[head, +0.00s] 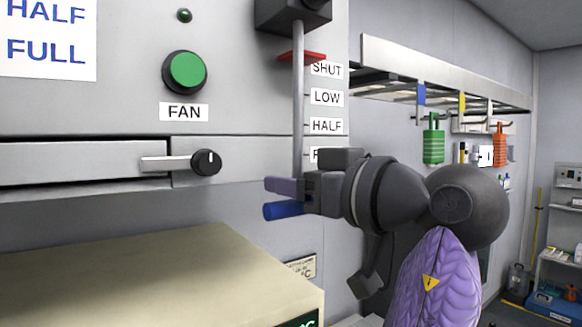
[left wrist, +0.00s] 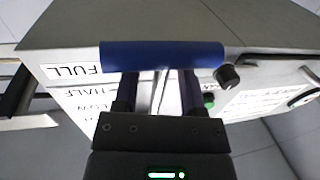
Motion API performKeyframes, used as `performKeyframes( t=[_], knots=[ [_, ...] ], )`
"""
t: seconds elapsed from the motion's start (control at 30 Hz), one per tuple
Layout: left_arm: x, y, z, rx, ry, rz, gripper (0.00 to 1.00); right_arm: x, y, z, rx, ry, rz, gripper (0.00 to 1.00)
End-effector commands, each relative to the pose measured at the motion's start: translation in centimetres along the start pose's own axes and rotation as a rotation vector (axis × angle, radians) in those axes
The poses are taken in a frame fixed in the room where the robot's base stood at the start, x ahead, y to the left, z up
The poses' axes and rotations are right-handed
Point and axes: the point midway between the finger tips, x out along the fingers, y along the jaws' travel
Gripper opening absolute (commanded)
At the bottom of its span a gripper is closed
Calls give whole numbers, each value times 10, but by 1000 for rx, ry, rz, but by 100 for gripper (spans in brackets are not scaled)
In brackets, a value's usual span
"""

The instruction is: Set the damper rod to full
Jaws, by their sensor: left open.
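The damper rod (head: 298,110) hangs upright from a black housing (head: 293,14) and ends in a blue handle (head: 284,210). Its red pointer (head: 301,57) is level with the top of the SHUT label (head: 327,69). HALF (head: 327,126) and LOW lie below, and my gripper covers most of the lowest label. My left gripper (head: 295,190) is open at the handle, just above it. In the left wrist view the blue handle (left wrist: 162,55) lies across the two spread fingertips (left wrist: 157,80); I cannot tell whether they touch it. My right gripper is not in view.
A green FAN button (head: 187,72) and a black-and-silver knob lever (head: 205,162) are on the panel to the left. A beige box (head: 150,270) stands below. Green (head: 433,140) and orange hanging items are on a rack to the right.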

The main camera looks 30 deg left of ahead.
Motion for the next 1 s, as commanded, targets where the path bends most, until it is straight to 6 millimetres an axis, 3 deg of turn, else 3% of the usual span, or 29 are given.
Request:
performKeyframes(
  t=[0.13, 0.37, 0.63, 1.0],
  knots=[
    [15, 0, -1, 0, 1, -1, 52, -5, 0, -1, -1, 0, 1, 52],
    [17, 0, 0, 1, 1, 1, 52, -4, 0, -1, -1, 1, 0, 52],
    [17, 0, 0, 2, 1, 1, 0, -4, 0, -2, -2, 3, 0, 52],
    [16, 0, 0, 2, 1, 1, 0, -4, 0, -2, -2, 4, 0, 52]
  ],
)
